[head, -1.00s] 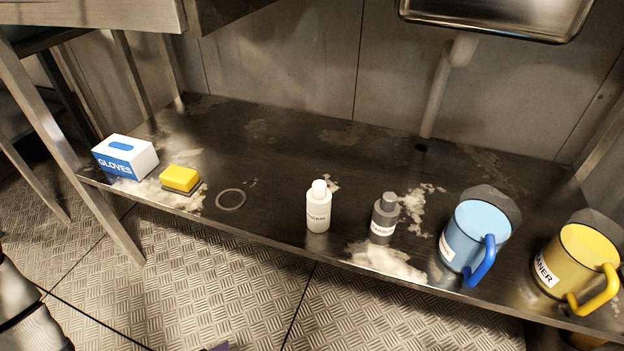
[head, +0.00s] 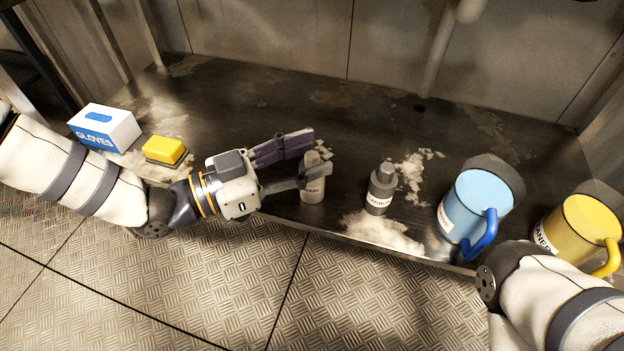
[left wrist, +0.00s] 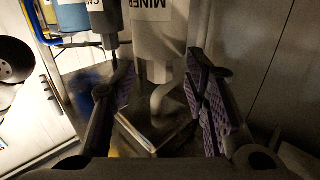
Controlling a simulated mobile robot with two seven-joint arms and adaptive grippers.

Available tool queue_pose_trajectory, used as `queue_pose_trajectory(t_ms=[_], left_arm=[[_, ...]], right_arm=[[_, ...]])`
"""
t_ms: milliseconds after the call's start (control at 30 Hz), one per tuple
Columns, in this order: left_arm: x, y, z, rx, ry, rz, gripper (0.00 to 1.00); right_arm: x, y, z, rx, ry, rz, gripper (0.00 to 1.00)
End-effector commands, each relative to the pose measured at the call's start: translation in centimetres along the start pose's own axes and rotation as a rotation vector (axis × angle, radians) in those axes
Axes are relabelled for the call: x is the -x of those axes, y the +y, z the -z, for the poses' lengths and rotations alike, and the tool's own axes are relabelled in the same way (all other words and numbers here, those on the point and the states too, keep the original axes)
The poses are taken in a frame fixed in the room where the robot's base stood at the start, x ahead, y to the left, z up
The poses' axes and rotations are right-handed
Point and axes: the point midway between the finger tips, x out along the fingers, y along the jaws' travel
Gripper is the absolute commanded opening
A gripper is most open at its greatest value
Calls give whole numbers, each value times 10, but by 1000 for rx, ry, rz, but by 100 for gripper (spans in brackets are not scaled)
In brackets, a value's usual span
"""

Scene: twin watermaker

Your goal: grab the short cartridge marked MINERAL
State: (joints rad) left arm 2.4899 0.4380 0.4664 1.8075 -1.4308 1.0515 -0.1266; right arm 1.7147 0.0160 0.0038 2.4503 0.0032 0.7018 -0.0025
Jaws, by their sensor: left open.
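The short white cartridge (head: 312,190) marked MINERAL stands upright near the front edge of the dark shelf (head: 250,105). My left gripper (head: 319,154) is open. In the head view its fingers point right, and one finger crosses over the cartridge's upper part, hiding some of it. In the left wrist view the white cartridge (left wrist: 152,45) with its partly cut-off label shows at the top, between the two purple-padded fingers (left wrist: 160,80). I cannot tell whether a finger touches it. My right arm enters at the lower right, its gripper out of view.
A dark grey labelled cartridge (head: 381,190) stands just right of the white one. Beyond it are a blue mug (head: 470,205) and a yellow mug (head: 575,232). A glove box (head: 104,128) and a yellow sponge (head: 165,149) lie at left. The shelf behind the cartridges is clear.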

Motion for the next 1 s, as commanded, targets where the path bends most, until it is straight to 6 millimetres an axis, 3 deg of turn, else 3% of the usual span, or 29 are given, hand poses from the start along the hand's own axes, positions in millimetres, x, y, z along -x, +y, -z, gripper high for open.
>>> queue_pose_trajectory(t_ms=[100, 300, 500, 867, 1000], left_arm=[[-11, 0, -2, 1, -2, -1, 42], [-12, 0, 0, 1, -1, 1, 42], [-12, 0, 0, 1, -1, 1, 0], [-12, 0, 2, 1, 0, 1, 0], [-12, 0, 18, -1, 1, 1, 0]], right_arm=[[-3, 0, 1, 1, -7, -1, 40], [-2, 0, 0, 0, -7, 0, 40], [-2, 0, 0, 0, -7, 0, 40], [-2, 0, 0, 0, -5, 0, 40], [5, 0, -2, -2, 10, 0, 40]])
